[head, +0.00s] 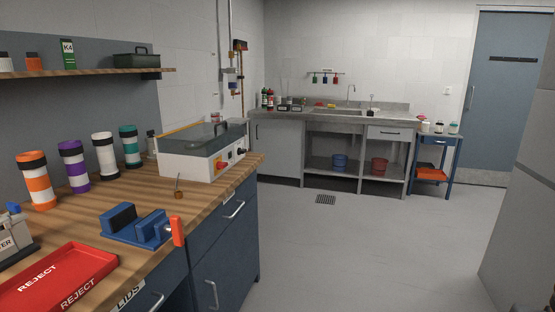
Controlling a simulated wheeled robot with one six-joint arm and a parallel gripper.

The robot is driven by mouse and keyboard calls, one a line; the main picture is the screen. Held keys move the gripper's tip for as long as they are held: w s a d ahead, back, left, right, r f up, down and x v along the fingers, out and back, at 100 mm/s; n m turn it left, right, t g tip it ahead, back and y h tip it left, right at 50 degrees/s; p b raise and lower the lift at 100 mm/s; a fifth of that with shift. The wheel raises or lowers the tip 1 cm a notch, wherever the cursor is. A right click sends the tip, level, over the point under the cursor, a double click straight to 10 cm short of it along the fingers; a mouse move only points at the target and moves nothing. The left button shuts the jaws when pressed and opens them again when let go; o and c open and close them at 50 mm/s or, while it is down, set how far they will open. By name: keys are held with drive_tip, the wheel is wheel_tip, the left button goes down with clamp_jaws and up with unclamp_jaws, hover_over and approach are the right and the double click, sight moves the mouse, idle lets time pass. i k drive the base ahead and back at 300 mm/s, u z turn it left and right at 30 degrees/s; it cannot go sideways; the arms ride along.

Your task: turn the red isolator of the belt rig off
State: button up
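A white machine (190,168) with a grey see-through cover and a black handle on top stands at the far end of the wooden bench; it looks like the belt rig. On its front face is a red switch on a yellow plate (221,164), which looks like the isolator. It is too small to tell which way the switch is turned. Darker small controls (239,151) sit to its right on the same face. My gripper is not in view.
The wooden bench (215,190) runs along the left. On it are a red REJECT tray (65,280), a blue fixture with an orange handle (177,232), a small stick on a round base (178,192) and several banded tubes (74,166). The grey floor (350,250) to the right is clear.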

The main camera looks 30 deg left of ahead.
sight(220, 165)
drive_tip(key=u, duration=0.05)
drive_tip(key=i, duration=0.9)
drive_tip(key=u, duration=0.9)
drive_tip(key=i, duration=0.75)
drive_tip(key=u, duration=0.75)
